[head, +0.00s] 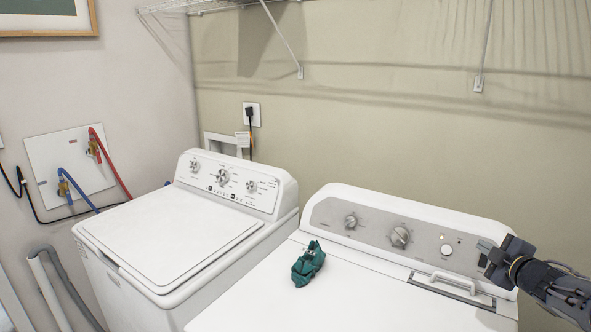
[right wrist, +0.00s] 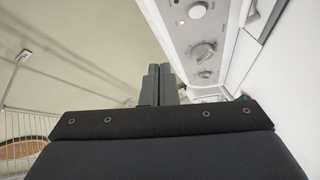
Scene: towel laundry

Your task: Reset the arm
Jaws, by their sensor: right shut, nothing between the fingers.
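My right gripper (head: 487,254) comes in from the right edge of the head view, in front of the right end of the dryer's control panel. Its fingers (right wrist: 158,85) are closed together and empty in the right wrist view. A crumpled green towel (head: 308,264) lies on top of the right machine (head: 262,300), well to the left of the gripper and apart from it. My left gripper does not show in either view.
A white washer (head: 165,245) with its lid shut stands at the left. The right machine's knobbed panel (head: 400,236) and a handle (head: 452,282) are close to my right gripper. A wire shelf (head: 200,5) runs along the wall above. Hoses (head: 110,165) hang at the left.

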